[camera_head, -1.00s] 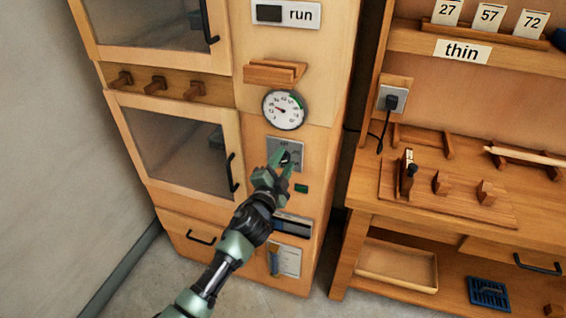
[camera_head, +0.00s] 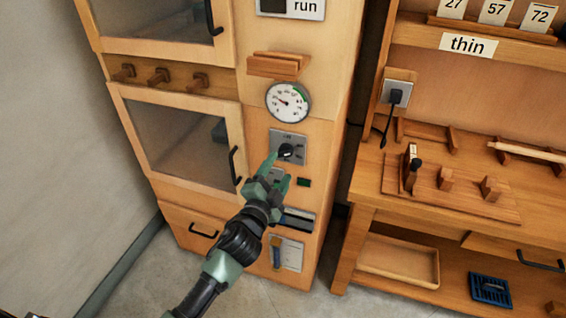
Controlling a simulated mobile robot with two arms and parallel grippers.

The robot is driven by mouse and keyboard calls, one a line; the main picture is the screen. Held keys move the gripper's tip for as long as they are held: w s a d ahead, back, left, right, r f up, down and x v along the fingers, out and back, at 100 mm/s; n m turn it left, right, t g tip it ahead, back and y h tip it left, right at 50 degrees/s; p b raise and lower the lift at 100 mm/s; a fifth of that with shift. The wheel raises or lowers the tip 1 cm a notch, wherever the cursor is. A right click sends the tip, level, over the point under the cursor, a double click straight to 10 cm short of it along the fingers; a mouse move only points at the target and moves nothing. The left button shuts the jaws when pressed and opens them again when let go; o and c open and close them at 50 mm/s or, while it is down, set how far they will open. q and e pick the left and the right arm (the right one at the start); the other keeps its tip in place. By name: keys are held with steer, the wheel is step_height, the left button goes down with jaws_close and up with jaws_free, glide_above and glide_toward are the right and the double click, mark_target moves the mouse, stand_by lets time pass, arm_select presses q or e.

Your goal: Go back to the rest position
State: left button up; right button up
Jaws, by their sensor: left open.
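My left gripper (camera_head: 276,170) has green fingers and is spread open, with nothing seen between them. It is in front of the wooden cabinet's control column, just below and left of the black knob on a grey switch plate (camera_head: 289,146). The fingers appear apart from the knob, though the depth gap is hard to judge. My left arm comes up from the bottom of the view. My right gripper is not in view.
A round gauge (camera_head: 288,102) sits above the switch plate. A cabinet door with a black handle (camera_head: 235,166) is close on the left. A workbench (camera_head: 450,205) stands to the right. Bare floor (camera_head: 243,298) shows in front of the cabinet.

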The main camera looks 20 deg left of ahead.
arm_select(q)
steer(key=shift+s, duration=0.55)
steer(key=s+a+f+n+g, duration=0.1)
steer(key=s+f+g, duration=0.3)
steer(key=f, duration=0.8)
steer(key=s+a+f+n+g, duration=0.15)
steer(key=s+f, duration=0.35)
steer(key=f, duration=0.7)
steer(key=s+f+n+g, duration=0.25)
steer(key=s+f, duration=0.25)
steer(key=f, duration=0.7)
steer(key=s+f+n+g, duration=0.1)
steer(key=s+f+g, duration=0.2)
steer(key=s+f, duration=0.4)
steer(key=s+a+f+n+g, duration=0.1)
steer(key=s+f, duration=0.6)
steer(key=s, duration=1.1)
steer(key=s+f+n+g, duration=0.3)
steer(key=s+f+g, duration=0.2)
steer(key=s, duration=0.8)
steer(key=shift+s+a+f+y, duration=0.3)
steer(key=shift+a+f, duration=0.1)
steer(key=shift+f, duration=0.5)
steer(key=shift+w, duration=0.1)
